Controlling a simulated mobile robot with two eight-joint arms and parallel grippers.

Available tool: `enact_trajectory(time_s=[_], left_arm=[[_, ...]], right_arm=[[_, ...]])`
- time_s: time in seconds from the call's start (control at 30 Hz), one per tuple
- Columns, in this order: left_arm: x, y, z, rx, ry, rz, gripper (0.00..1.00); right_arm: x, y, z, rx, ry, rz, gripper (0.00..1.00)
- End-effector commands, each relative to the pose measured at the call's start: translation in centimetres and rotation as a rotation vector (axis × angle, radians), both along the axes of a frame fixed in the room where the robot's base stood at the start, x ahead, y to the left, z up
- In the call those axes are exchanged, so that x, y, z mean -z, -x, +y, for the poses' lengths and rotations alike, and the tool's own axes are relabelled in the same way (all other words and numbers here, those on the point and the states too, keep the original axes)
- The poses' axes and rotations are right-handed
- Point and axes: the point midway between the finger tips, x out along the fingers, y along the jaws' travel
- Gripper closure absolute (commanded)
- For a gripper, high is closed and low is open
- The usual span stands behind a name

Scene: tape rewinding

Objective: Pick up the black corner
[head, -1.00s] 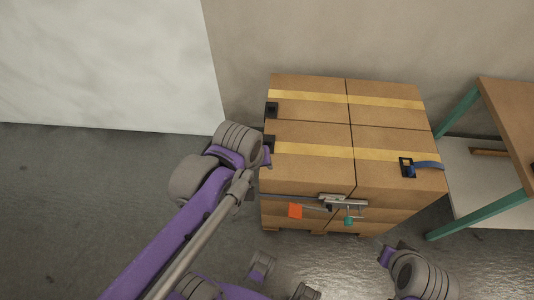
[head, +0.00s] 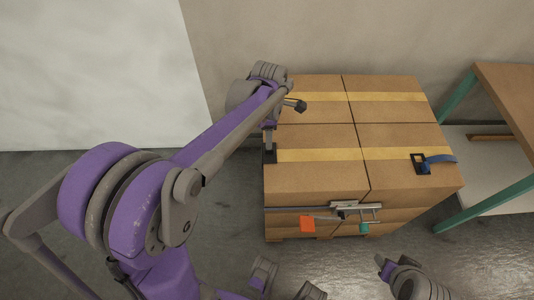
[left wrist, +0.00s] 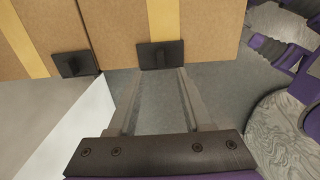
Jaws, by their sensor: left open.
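A black corner (head: 270,157) sits on the left edge of the cardboard boxes, at the end of the nearer yellow band. It also shows in the left wrist view (left wrist: 160,55), just beyond my fingertips. My left gripper (head: 269,142) is over the left edge of the boxes, close to this corner. In the left wrist view its two fingers (left wrist: 160,78) are apart, with the corner in line with the gap and nothing held. A second black corner (left wrist: 73,65) lies to the left in that view. My right gripper cannot be made out.
The stacked boxes (head: 315,182) stand against the wall. A metal tensioner (head: 347,209) with orange and teal parts is at their front. Another black corner with a blue strap (head: 438,160) is at the right. A teal-legged table (head: 505,90) stands beyond. Floor at the left is clear.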

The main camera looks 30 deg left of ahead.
Motion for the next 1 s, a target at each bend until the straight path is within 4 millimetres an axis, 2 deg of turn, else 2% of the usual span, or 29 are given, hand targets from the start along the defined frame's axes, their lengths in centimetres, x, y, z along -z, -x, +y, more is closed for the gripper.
enact_trajectory(time_s=[0.17,0.43,0.73,0.77,1.0], left_arm=[[1.4,0.1,0.1,0.001,0.0,0.0,0.5],[5.2,0.5,0.4,0.002,-0.001,-0.001,0.5],[5.7,0.5,0.3,0.002,-0.001,-0.001,0.5],[5.7,0.5,0.3,0.002,-0.001,-0.001,0.54],[5.7,0.5,0.3,0.002,-0.001,-0.001,0.97]], right_arm=[[0.2,0.0,0.0,0.0,0.0,0.001,0.51],[0.8,0.1,0.0,0.0,0.0,0.003,0.51],[0.8,0.1,0.0,0.0,0.0,0.003,0.51],[0.8,0.1,0.0,0.0,0.0,0.003,0.51],[0.8,0.1,0.0,0.0,0.0,0.003,0.51]])
